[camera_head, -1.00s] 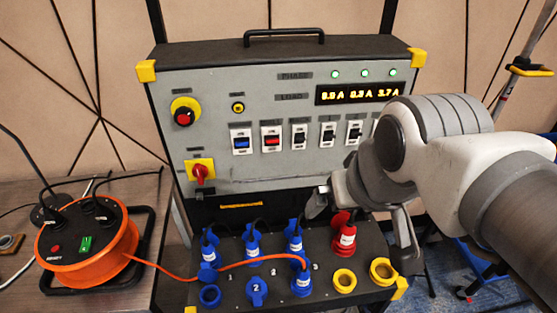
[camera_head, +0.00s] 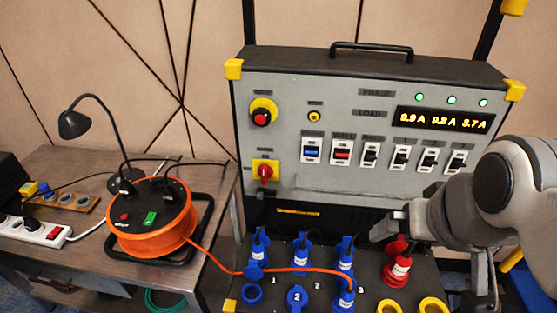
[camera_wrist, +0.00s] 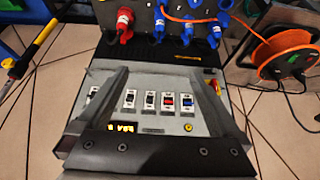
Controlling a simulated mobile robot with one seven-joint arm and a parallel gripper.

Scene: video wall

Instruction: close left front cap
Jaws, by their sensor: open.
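The left front socket (camera_head: 252,293) is an open blue ring at the near left corner of the black socket box (camera_head: 275,270). Its blue cap (camera_head: 254,272) stands raised behind the ring, so the socket is uncovered. My gripper (camera_head: 435,268) is open and empty. It is above the right part of the box, near the red plug (camera_head: 400,270) and well to the right of the left front socket. In the wrist view, the two fingers of my gripper (camera_wrist: 160,80) are spread over the upside-down panel. The left front cap cannot be made out there.
An orange cable crosses the box from the reel (camera_head: 150,235) to a blue plug (camera_head: 345,298). Several blue plugs stand behind. The switch panel (camera_head: 360,130) rises at the back.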

